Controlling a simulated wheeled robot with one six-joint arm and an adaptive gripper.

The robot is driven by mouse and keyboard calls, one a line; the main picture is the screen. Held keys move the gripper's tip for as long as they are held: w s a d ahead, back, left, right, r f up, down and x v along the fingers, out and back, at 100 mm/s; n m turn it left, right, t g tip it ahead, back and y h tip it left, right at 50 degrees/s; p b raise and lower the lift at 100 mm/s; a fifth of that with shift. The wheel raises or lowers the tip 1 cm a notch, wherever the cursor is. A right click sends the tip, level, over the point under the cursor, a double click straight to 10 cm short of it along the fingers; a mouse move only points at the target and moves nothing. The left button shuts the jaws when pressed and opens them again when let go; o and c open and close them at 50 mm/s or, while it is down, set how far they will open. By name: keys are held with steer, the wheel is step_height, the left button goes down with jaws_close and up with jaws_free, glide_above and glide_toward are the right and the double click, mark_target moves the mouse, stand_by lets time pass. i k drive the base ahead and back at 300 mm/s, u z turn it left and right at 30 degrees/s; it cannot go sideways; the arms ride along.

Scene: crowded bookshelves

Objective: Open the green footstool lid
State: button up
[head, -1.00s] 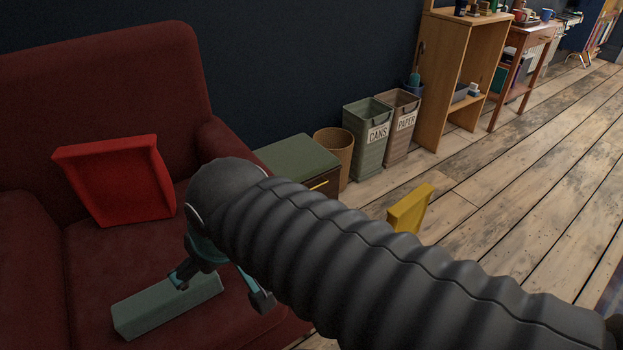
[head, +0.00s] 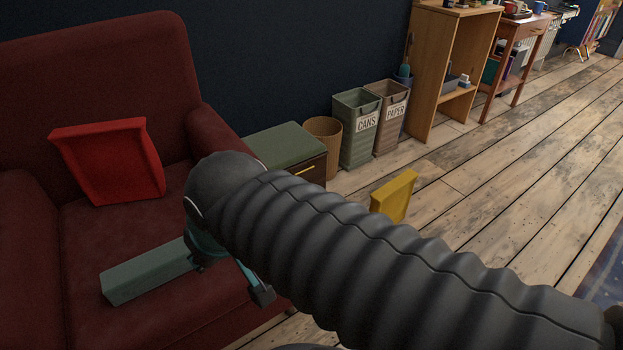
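The green footstool lid (head: 274,146) is a flat green top on a low dark brown box (head: 312,178) beside the red armchair. It looks closed. A yellow handle (head: 303,171) shows on the box front, and my arm hides the box's lower part. My gripper (head: 230,280) hangs over the chair seat, left of and nearer than the footstool. One finger with a dark tip shows at its right. The other is mostly hidden behind the wrist, beside a grey-green block (head: 150,272) on the seat. The gripper's fingers look spread apart and nothing shows between them.
The red armchair (head: 100,60) fills the left, with a red tray-like object (head: 108,160) on it. A wicker basket (head: 323,145), a cans bin (head: 357,128) and a paper bin (head: 392,115) stand right of the footstool. A yellow object (head: 393,195) is on the floor. Floor at right is open.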

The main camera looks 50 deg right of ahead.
mark_target(287, 147)
steer(key=u, duration=0.45)
steer(key=k, duration=1)
steer(key=z, duration=0.95)
steer(key=i, duration=0.5)
steer(key=u, duration=0.05)
